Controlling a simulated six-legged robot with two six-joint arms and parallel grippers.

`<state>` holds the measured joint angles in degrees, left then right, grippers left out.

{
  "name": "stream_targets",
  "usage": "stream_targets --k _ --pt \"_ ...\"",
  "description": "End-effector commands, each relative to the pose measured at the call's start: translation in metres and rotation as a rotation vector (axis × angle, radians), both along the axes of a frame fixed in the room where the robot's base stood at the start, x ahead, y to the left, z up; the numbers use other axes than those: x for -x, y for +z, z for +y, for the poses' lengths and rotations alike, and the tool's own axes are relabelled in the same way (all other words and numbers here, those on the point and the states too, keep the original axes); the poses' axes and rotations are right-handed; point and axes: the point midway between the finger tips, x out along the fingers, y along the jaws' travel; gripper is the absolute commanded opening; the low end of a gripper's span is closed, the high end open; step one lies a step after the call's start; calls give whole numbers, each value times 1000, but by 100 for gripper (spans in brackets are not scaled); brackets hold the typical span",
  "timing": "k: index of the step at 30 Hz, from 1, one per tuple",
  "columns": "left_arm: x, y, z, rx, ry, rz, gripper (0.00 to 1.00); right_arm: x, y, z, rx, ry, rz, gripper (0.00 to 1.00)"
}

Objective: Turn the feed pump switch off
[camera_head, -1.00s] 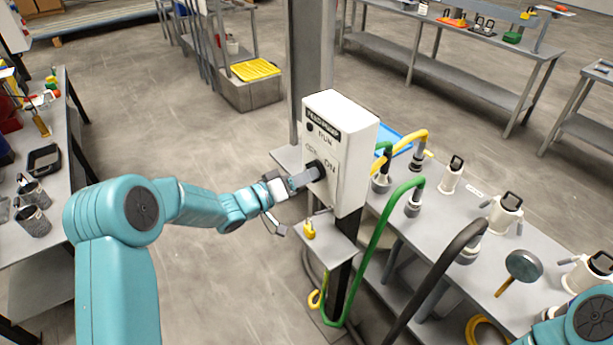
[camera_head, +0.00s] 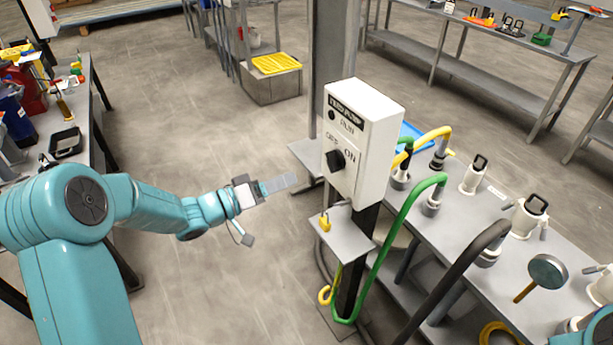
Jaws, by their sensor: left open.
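The feed pump box (camera_head: 372,135) is a white box on a dark post, with a label at the top and the words RUN, OFF and ON on its front. Its black rotary switch (camera_head: 336,160) sits low on that front, beside the OFF and ON marks. Which mark the knob points to is hard to tell. My left gripper (camera_head: 284,183) is open and empty, left of the box and apart from the switch. Of my right arm only a teal part shows at the bottom right corner; its gripper is out of view.
A small shelf (camera_head: 341,234) with a yellow padlock (camera_head: 324,222) sits below the box. Green, yellow and black hoses run to a grey bench (camera_head: 468,258) at right. A cluttered table stands at left. Floor between is clear.

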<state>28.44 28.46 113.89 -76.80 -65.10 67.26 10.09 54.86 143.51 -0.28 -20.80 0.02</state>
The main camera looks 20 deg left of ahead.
Motion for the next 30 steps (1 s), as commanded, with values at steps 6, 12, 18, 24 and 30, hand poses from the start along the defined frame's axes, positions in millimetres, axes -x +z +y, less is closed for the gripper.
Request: stream_targets --k 6,12,18,24,30 --pt "31 -1 26 0 4 -1 45 0 -9 0 0 0 0 64" --pt "41 0 32 0 1 -1 45 0 -10 0 0 0 0 64" --pt "41 1 32 0 1 -1 45 0 -9 0 0 0 0 64" --pt "41 1 32 0 1 -1 45 0 -9 0 0 0 0 64" --pt "36 -3 9 15 -50 4 45 0 -9 0 0 0 0 64"
